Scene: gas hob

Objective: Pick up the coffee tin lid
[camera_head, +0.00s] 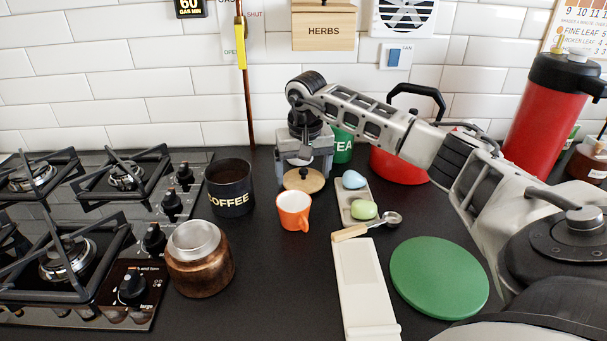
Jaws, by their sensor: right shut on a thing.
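The coffee tin (231,196) is a dark navy cylinder marked COFFEE, standing open-topped just right of the hob. Its lid (311,184) looks like a round, light wooden disc, right of the tin and behind the orange cup. My right gripper (303,170) points down over the disc and is shut on it, seemingly by a small knob at its centre. The fingertips are small and partly hard to make out. I cannot tell whether the disc touches the counter or hangs just above it. My left gripper is out of view.
An orange cup (293,212) stands close in front of the lid. A tray (346,201) with blue and green egg-like pieces is to the right. A green TEA tin (342,148) and red kettle (398,166) stand behind. A copper pot (200,267) sits front left.

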